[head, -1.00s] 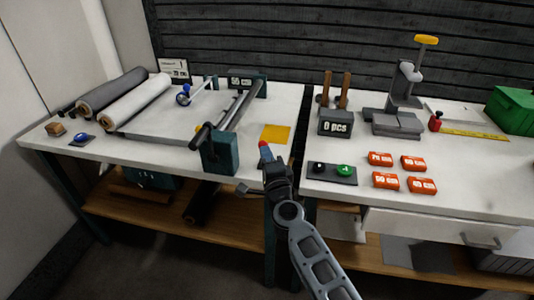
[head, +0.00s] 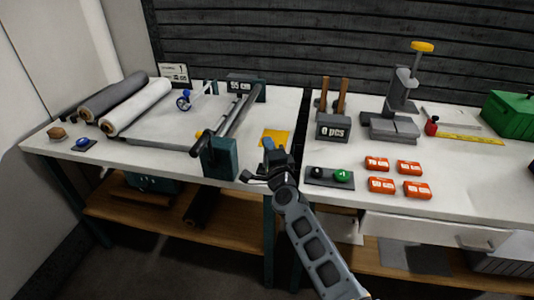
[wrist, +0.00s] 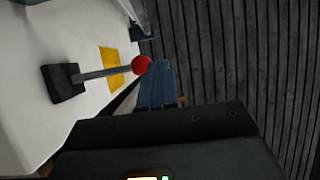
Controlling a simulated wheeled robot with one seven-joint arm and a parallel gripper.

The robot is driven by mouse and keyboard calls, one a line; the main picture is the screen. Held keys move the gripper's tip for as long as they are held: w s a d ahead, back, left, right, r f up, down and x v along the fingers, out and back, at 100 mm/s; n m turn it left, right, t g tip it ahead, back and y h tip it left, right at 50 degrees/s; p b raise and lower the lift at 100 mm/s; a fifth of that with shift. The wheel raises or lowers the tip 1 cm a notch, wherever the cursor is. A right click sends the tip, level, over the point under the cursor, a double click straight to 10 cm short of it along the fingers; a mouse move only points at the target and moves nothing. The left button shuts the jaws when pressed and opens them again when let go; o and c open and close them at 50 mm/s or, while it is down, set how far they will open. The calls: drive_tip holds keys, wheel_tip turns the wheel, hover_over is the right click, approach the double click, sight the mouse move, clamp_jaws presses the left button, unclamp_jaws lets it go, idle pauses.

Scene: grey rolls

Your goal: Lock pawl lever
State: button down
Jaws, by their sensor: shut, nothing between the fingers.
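The pawl lever shows in the wrist view as a grey rod (wrist: 95,74) with a red ball knob (wrist: 140,65), rising from a dark block (wrist: 65,82). In the head view the knob is hidden, apparently behind my gripper (head: 272,150). My gripper is at the front edge of the left table. Its fingers (wrist: 155,86) are shut and empty, with their tips right beside the red knob. I cannot tell whether they touch it.
A teal roller stand (head: 220,158) is close to my gripper's left, and a yellow square (head: 275,137) lies behind it. A button panel (head: 330,177) and several orange boxes (head: 381,185) are on the right table. A display (head: 245,86) reads 55 cm.

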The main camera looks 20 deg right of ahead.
drive_tip(key=shift+w+d+b, duration=0.75)
drive_tip(key=shift+w+d, duration=0.15)
drive_tip(key=shift+w, duration=0.3)
drive_tip(key=shift+r, duration=0.1)
